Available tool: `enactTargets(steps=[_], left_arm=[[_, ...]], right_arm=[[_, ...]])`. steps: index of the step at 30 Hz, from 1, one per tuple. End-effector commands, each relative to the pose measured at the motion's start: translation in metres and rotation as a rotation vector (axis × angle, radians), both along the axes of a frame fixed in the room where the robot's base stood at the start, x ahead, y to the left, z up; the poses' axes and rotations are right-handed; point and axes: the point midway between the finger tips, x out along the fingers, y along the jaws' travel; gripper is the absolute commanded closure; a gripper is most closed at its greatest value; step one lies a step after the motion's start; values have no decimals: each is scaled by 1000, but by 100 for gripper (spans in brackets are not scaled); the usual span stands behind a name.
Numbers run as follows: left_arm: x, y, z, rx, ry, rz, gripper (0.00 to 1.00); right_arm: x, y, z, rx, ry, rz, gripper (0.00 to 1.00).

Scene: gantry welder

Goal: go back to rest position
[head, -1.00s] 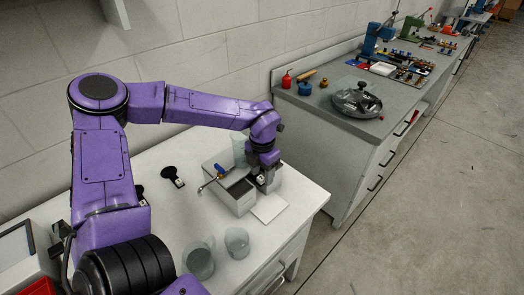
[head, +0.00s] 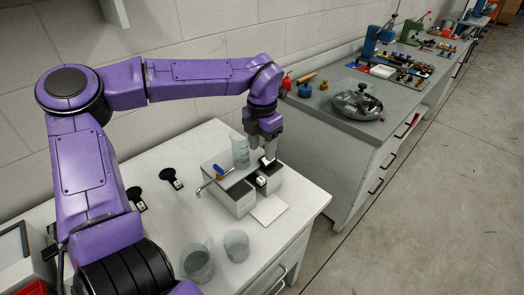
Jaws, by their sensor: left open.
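My left gripper (head: 264,150) is open and empty. It points down above a grey box-like fixture (head: 238,198) on the white table (head: 180,225). A small black and white piece (head: 261,181) sits in the fixture's gap, just below the fingers and apart from them. A clear beaker (head: 240,152) stands on the fixture, left of the gripper. My right gripper is not in view.
A blue-handled tap (head: 217,171) sticks out of the fixture. Two glass vessels (head: 197,262) (head: 236,245) stand near the table's front. Two black round-headed pieces (head: 171,178) (head: 135,197) lie at the left. A grey workbench (head: 330,116) with tools stands beyond.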

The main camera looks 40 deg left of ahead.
Motion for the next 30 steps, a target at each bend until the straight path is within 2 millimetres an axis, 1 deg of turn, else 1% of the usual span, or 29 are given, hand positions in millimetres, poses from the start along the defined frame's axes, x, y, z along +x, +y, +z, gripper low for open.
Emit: enactTargets(steps=[8, 11, 14, 21, 24, 26, 27, 30], left_arm=[[0, 0, -1, 0, 0, 0, 48], [0, 0, -7, -1, 3, -1, 48], [-1, 0, -23, -2, 4, -2, 48], [-1, 0, -79, 0, 7, 0, 48], [-1, 0, -97, 0, 5, 0, 48], [-1, 0, -105, 0, 4, 0, 48], [0, 0, -112, 1, -2, -1, 48], [-1, -8, -108, 0, -1, -1, 48]], right_arm=[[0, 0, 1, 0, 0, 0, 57], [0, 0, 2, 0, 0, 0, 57], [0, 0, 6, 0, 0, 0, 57], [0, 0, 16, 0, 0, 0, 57], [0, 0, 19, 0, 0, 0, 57], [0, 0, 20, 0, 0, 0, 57], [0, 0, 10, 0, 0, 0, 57], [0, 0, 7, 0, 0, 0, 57]])
